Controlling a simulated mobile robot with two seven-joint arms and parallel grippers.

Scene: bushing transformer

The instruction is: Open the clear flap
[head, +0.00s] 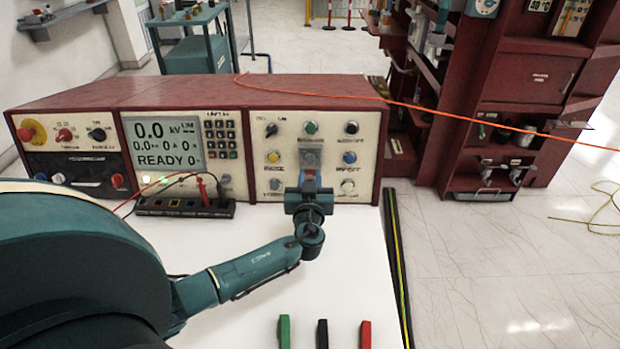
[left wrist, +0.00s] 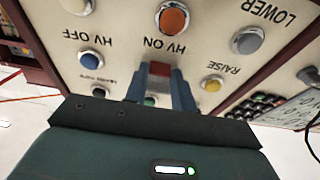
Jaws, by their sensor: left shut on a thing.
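The clear flap (head: 311,157) is a greyish see-through cover in the middle of the cream button panel. Its outline is partly hidden behind my left gripper (head: 310,180), which reaches its lower edge from the front. In the left wrist view, which shows the panel upside down, my left gripper's (left wrist: 160,84) blue fingers close on a small red piece (left wrist: 159,69) beside the HV ON label. This piece appears to belong to the flap. I cannot tell how far the flap is tilted. My right gripper is in neither view.
Buttons surround the flap closely: a yellow one (head: 273,157), a blue one (head: 349,157) and an orange one (left wrist: 173,18). A black terminal strip (head: 185,207) with cables lies to the left. Green, black and red pieces lie on the white tabletop (head: 330,265), otherwise mostly clear.

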